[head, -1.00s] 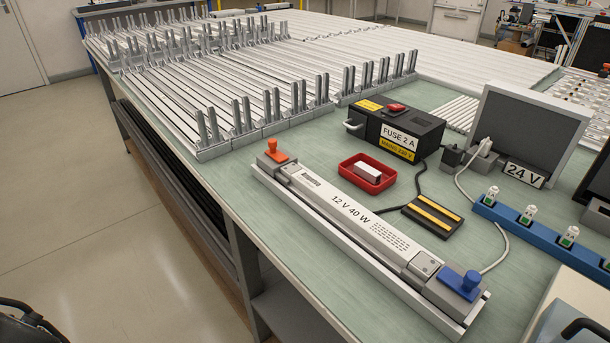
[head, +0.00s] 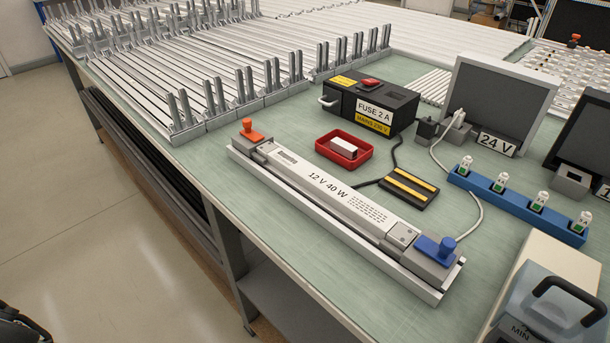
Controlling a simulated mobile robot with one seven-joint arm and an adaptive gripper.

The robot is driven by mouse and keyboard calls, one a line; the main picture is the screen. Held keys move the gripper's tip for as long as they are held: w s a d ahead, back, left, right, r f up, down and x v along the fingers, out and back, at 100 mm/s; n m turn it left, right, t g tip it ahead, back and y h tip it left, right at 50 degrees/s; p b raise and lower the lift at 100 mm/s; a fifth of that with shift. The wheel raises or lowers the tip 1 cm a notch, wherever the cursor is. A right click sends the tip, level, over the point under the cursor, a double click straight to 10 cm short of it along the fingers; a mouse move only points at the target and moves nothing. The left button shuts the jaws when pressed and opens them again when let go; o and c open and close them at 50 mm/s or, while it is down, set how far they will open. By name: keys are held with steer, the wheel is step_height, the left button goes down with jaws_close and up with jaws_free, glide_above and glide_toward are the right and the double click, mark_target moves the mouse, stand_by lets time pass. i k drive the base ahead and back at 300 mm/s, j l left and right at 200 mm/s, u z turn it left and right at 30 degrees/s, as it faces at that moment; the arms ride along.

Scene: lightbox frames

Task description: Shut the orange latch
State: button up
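The orange latch (head: 251,131) is a small knob standing upright on a grey block at the far left end of a long metal channel (head: 330,220). A silver power unit labelled "12 V 40 W" (head: 335,190) lies in the channel. I cannot tell from this view whether the orange latch is engaged. My gripper is not in view.
A red tray (head: 343,149) with a white block, a black "FUSE 2 A" box (head: 370,108) and a black-yellow pad (head: 409,188) lie behind the channel. A blue rail (head: 515,205) and a "MIN" machine (head: 545,295) stand right. Slotted metal racks (head: 215,105) fill the left.

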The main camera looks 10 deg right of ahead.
mark_target(250, 133)
steer(key=i+j, duration=0.15)
steer(key=j, duration=0.25)
steer(key=i+j+z, duration=0.1)
steer(key=j, duration=0.25)
steer(key=i+j, duration=0.1)
steer(key=j, duration=0.3)
